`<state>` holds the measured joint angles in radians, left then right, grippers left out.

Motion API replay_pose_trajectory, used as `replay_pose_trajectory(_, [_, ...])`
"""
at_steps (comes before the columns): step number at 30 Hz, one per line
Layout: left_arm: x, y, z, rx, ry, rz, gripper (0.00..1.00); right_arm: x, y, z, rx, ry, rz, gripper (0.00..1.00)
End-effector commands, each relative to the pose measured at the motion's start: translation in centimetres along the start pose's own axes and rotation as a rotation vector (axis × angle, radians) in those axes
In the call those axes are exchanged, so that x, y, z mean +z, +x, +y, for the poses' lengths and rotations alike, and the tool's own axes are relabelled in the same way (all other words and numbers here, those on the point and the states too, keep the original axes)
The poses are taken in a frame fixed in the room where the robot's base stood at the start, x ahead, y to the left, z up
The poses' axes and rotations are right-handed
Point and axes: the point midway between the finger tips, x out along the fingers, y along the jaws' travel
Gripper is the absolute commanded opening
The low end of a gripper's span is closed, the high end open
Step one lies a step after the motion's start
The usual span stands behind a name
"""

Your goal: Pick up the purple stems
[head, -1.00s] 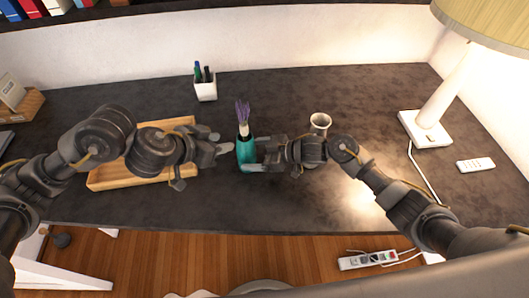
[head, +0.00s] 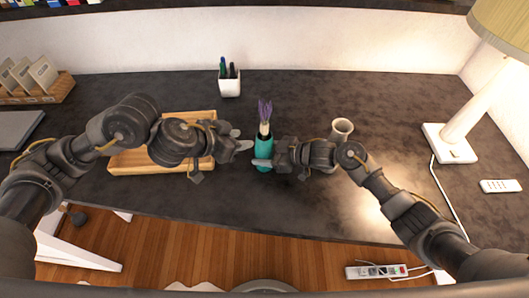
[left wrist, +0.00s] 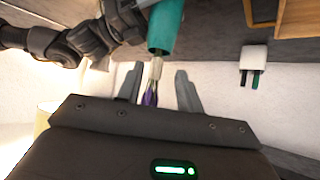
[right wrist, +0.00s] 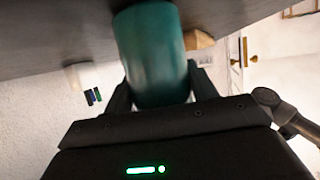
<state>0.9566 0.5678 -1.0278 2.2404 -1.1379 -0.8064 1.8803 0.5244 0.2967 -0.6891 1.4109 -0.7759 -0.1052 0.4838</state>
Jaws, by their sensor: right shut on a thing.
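My right gripper (head: 262,162) is shut on the vase from the right. The vase fills the space between its fingers in the right wrist view (right wrist: 155,58). My left gripper (head: 244,138) is open and empty, just left of the vase's upper part. In the left wrist view the stems (left wrist: 150,96) show between its two spread fingers, apart from both.
A wooden tray (head: 130,160) lies under my left arm. A white pen holder (head: 230,86) stands behind the vase, and a pale cup (head: 341,130) stands to the right. A lamp (head: 452,138) and remote (head: 500,186) are at far right.

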Motion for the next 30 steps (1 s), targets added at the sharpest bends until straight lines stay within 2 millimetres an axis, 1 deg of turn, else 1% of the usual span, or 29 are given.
replay_pose_trajectory(7, [0.0,0.0,0.0,0.000,0.000,0.000,0.36,0.0,0.0,0.0,0.000,0.000,0.000,0.28])
replay_pose_trajectory(9, [0.1,0.0,0.1,0.001,-0.001,-0.002,0.45,0.0,0.0,0.0,0.000,0.000,0.000,0.28])
replay_pose_trajectory(11, [0.6,0.2,0.2,0.006,-0.007,-0.010,0.45,0.0,0.0,0.0,0.000,0.000,0.000,0.28])
replay_pose_trajectory(14, [2.5,0.8,1.7,0.037,-0.032,-0.040,0.45,0.0,0.0,0.0,0.000,0.000,0.000,0.28])
replay_pose_trajectory(17, [5.5,1.8,4.8,0.101,-0.084,-0.084,0.45,0.1,0.0,0.0,0.000,0.000,0.000,0.28])
replay_pose_trajectory(18, [6.6,2.3,6.5,0.135,-0.118,-0.100,0.45,0.0,0.0,0.0,0.000,0.000,0.000,0.28])
replay_pose_trajectory(19, [7.4,2.6,7.9,0.163,-0.154,-0.109,0.45,0.0,0.0,0.0,0.000,0.000,0.000,0.28])
replay_pose_trajectory(20, [7.9,2.9,9.5,0.195,-0.200,-0.111,0.45,0.0,0.0,0.0,0.000,0.000,0.000,0.28])
replay_pose_trajectory(21, [8.4,3.2,11.6,0.240,-0.270,-0.111,0.45,0.0,0.0,0.0,0.000,0.000,0.000,0.28])
replay_pose_trajectory(22, [8.6,3.5,13.3,0.275,-0.321,-0.105,0.45,0.0,0.0,0.0,0.000,0.000,-0.001,0.28])
replay_pose_trajectory(23, [8.5,3.6,14.8,0.310,-0.369,-0.095,0.45,0.0,0.0,0.0,0.000,0.000,-0.001,0.28])
replay_pose_trajectory(24, [8.3,3.8,16.7,0.356,-0.427,-0.075,0.45,0.0,0.0,0.0,0.000,0.000,-0.001,0.28])
replay_pose_trajectory(26, [7.5,4.0,19.2,0.419,-0.505,-0.029,0.45,0.0,0.0,0.0,0.000,0.000,-0.001,0.28])
replay_pose_trajectory(27, [6.7,4.0,20.6,0.455,-0.552,0.014,0.45,0.0,0.0,0.0,0.000,0.000,-0.001,0.28])
replay_pose_trajectory(29, [5.3,4.0,22.0,0.492,-0.617,0.092,0.45,0.0,0.0,0.0,0.000,0.000,-0.001,0.28])
replay_pose_trajectory(30, [4.3,4.1,22.3,0.499,-0.654,0.154,0.45,0.0,0.0,0.0,0.000,0.000,-0.001,0.28])
